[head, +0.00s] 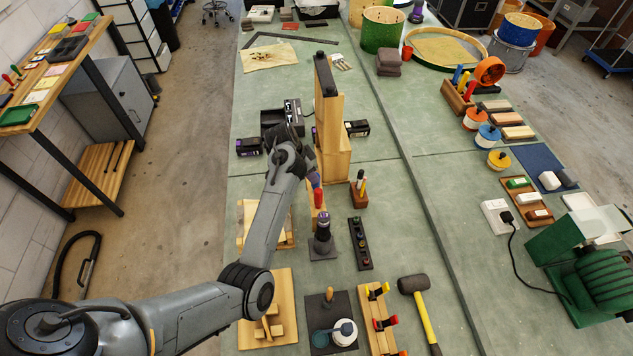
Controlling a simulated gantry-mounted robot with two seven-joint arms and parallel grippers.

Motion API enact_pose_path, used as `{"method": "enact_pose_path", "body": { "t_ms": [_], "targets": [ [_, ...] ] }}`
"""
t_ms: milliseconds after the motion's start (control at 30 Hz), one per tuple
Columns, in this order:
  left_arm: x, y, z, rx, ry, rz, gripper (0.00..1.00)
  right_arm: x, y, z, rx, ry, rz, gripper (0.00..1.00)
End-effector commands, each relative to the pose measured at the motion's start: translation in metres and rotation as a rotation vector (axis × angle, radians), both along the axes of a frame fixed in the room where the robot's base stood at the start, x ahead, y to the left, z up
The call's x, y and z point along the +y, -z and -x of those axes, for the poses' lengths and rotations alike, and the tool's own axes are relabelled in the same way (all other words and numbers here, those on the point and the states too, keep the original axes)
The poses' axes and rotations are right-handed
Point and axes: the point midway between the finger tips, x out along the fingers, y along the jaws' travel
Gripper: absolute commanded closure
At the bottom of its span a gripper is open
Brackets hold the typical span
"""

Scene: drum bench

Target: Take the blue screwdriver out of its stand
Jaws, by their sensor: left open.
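A blue-handled screwdriver (313,178) stands in a small wooden stand (313,221) in the middle of the bench, with a red handle (318,198) just in front of it. My left gripper (302,165) is open, just behind and left of the blue handle in the picture. My own wrist hides part of this area, so I cannot tell whether the fingers touch the handle. The screwdriver is in its stand. My right gripper is not in view.
A tall wooden post (329,120) rises close behind the gripper. A mallet (413,284) lies near the front.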

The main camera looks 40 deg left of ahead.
Motion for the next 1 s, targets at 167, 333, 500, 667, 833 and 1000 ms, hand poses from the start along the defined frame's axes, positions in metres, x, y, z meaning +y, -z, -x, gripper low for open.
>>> {"method": "enact_pose_path", "body": {
  "t_ms": [167, 333, 500, 667, 833, 1000],
  "targets": [
    [-0.002, 0.007, -0.003, 0.000, 0.000, 0.000, 0.59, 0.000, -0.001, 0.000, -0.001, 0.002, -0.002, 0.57],
    [-0.008, 0.022, -0.012, 0.000, 0.001, 0.003, 0.59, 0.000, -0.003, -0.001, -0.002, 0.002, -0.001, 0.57],
    [-0.012, 0.042, -0.020, 0.001, 0.000, 0.002, 0.59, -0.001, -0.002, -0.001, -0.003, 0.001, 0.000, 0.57],
    [-0.013, 0.051, -0.023, 0.000, 0.000, 0.000, 0.59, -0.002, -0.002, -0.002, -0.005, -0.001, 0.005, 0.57],
    [-0.013, 0.051, -0.023, -0.001, 0.001, -0.001, 0.59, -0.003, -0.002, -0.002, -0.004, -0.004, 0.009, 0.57],
    [-0.013, 0.051, -0.023, 0.000, 0.000, -0.001, 0.76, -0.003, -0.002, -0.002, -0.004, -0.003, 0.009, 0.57]
  ]
}}
